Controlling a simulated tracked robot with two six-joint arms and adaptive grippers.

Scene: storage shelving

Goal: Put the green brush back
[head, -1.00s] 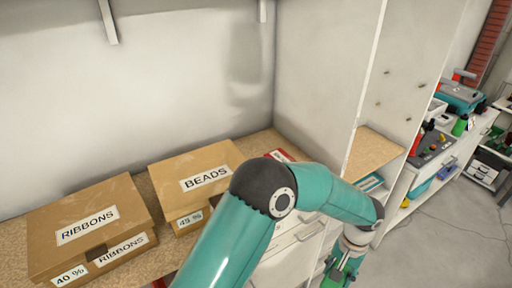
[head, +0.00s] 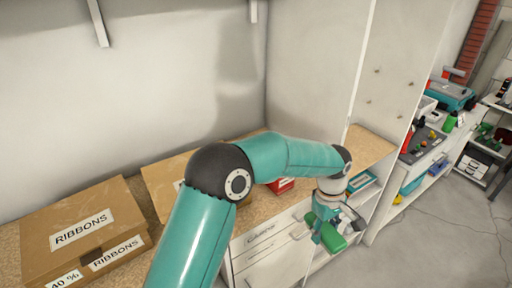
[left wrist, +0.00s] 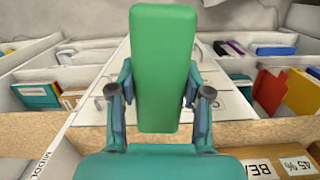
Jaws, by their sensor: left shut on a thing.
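The green brush (head: 334,239) shows as a green block below my left gripper (head: 326,220) in the head view. In the left wrist view the brush (left wrist: 164,70) stands lengthwise between the two fingers of my left gripper (left wrist: 160,97), which is shut on it. No bristles can be made out. The gripper and brush are in front of the white drawer unit (head: 265,242), beside its open shelf compartments. My right gripper is not in view.
A RIBBONS box (head: 80,225) stands on the wooden shelf top at left; another box is mostly behind my arm. The wrist view shows compartments with folders (left wrist: 270,88) on both sides. A workbench (head: 425,150) stands at right, with clear floor (head: 450,235) before it.

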